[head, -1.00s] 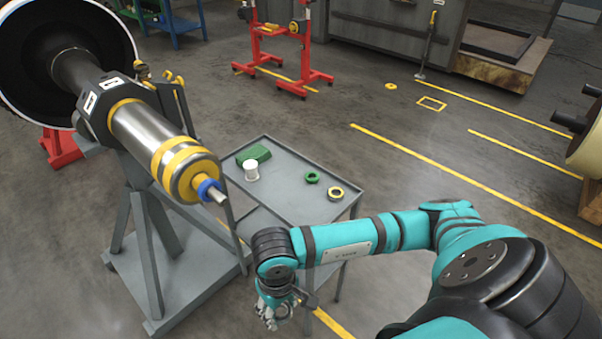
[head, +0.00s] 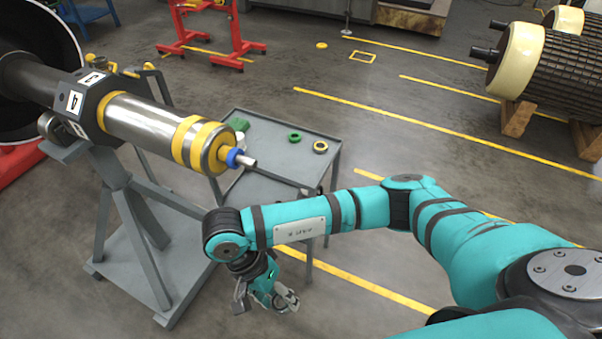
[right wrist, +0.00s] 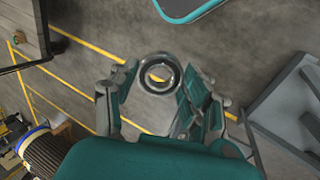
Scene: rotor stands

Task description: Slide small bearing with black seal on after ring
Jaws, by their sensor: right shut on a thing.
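The small bearing (right wrist: 176,78) is a shiny metal ring with a darker inner band, seen in the right wrist view. My right gripper (right wrist: 158,85) is shut on it, with the fingers on its two sides. In the head view my right gripper (head: 275,301) hangs low, in front of the cart and below the rotor's shaft end; the bearing is too small to make out there. The rotor shaft (head: 145,122) is a steel cylinder with yellow bands. A blue ring (head: 234,158) sits around its stepped end, and a bare thin metal tip (head: 248,162) sticks out beyond. My left gripper is not in view.
A grey stand (head: 122,190) carries the rotor. Open floor lies right of the cart.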

